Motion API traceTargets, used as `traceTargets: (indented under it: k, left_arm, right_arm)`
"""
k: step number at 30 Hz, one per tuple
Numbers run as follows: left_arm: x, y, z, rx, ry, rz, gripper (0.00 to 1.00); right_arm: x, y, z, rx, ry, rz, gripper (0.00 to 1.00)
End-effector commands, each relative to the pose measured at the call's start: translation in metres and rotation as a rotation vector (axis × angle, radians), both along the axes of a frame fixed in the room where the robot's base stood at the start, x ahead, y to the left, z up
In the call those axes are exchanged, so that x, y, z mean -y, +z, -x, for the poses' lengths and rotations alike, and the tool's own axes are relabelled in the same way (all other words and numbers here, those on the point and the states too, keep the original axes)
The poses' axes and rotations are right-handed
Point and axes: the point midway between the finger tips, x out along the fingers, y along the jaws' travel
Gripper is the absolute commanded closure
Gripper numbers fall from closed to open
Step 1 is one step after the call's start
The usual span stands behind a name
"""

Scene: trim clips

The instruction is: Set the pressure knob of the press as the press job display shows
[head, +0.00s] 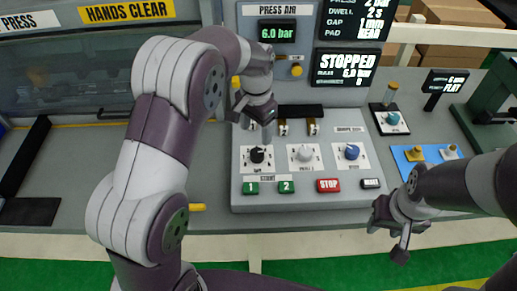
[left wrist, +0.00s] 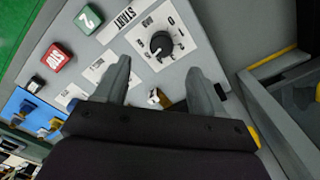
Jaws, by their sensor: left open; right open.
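The black pressure knob (head: 257,155) sits on a white dial plate at the left of the press panel. It also shows in the left wrist view (left wrist: 161,43), on a plate marked BAR; I cannot tell its exact setting. My right gripper (head: 395,232) is open and empty at the front right.
A white knob (head: 304,153) and a blue knob (head: 352,152) stand right of the black one. Green start buttons (head: 286,187) and a red stop button (head: 328,185) line the front. A status display (head: 344,67) reads STOPPED. A blue tray (head: 403,165) lies at right.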

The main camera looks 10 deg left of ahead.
Motion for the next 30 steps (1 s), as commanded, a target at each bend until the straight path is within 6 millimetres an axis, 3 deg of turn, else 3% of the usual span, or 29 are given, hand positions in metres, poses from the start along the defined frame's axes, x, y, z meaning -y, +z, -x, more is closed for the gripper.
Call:
traceTargets:
  k: [6,12,23,28,30]
  left_arm:
    - [0.0,-0.057,0.001,-0.007,0.002,0.0,0.31]
    - [0.0,-0.092,0.0,-0.003,0.003,-0.001,0.31]
    - [0.0,-0.101,0.0,0.0,0.003,0.0,0.31]
    - [0.0,-0.101,0.0,0.001,0.003,0.001,0.86]
    - [0.0,-0.101,0.0,0.001,0.003,0.001,0.87]
  right_arm:
    - [0.0,0.01,0.0,0.0,0.0,0.0,0.57]
    - [0.0,0.015,0.0,0.0,0.0,0.0,0.57]
    - [0.0,0.015,0.0,0.0,0.0,0.0,0.57]
    - [0.0,0.015,0.0,0.0,0.0,0.0,0.57]
    - [0.0,0.015,0.0,0.0,0.0,0.0,0.57]
